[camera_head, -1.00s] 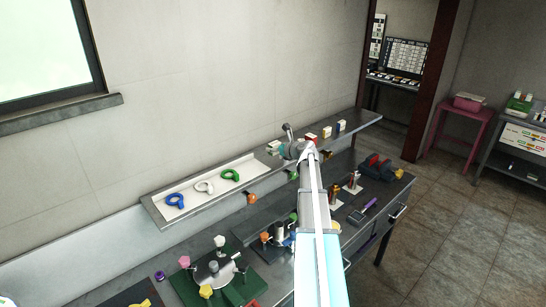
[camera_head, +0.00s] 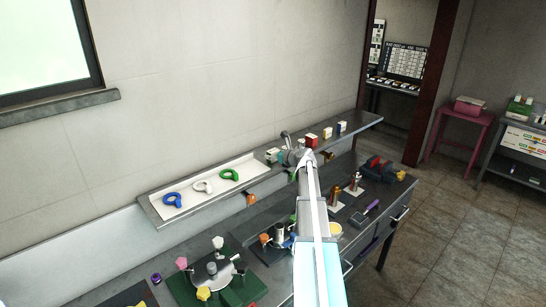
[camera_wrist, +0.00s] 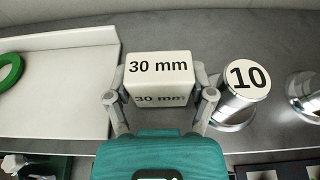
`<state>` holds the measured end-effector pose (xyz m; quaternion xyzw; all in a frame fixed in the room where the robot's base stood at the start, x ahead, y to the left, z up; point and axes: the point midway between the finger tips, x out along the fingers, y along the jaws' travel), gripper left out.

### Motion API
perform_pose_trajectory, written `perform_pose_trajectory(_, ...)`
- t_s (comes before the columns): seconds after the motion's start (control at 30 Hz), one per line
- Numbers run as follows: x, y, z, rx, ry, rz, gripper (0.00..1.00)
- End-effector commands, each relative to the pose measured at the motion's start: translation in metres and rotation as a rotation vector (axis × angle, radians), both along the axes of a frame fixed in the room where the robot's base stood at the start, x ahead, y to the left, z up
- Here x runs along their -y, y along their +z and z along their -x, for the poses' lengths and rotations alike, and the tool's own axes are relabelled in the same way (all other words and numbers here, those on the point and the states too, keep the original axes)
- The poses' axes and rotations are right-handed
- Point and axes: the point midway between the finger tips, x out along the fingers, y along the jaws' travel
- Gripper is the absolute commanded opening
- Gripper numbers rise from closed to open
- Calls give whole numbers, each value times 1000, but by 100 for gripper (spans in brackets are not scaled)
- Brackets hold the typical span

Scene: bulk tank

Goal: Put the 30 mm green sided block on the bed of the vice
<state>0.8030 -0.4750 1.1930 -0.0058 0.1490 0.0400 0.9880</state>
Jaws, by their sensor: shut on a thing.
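The 30 mm block (camera_wrist: 160,72) sits between the two fingers of my gripper (camera_wrist: 160,97) in the wrist view. It has white faces marked "30 mm"; its sides are mostly hidden by the fingers there. A dark blue and red device, apparently the vice (camera_head: 382,169), stands at the right end of the bench.
The white tray (camera_head: 160,208) holds blue, white and green rings. A metal cylinder marked "10" (camera_wrist: 246,78) stands close right of the block. Red and blue sided blocks (camera_head: 327,133) stand farther right on the shelf. Brown and white pieces (camera_head: 336,198) stand on the bench before the vice.

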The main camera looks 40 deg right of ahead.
Motion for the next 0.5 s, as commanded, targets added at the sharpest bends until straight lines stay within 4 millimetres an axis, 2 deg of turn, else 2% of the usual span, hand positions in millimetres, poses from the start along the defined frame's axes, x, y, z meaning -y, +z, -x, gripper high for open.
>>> perform_pose_trajectory(0.13, 0, -4, 0, 0, 0, 0, 22)
perform_pose_trajectory(0.17, 0, -3, 0, 0, 0, 0, 76)
perform_pose_trajectory(0.2, 0, -3, 0, 0, 0, 0, 83)
perform_pose_trajectory(0.5, 0, -3, 0, 0, 0, 0, 85)
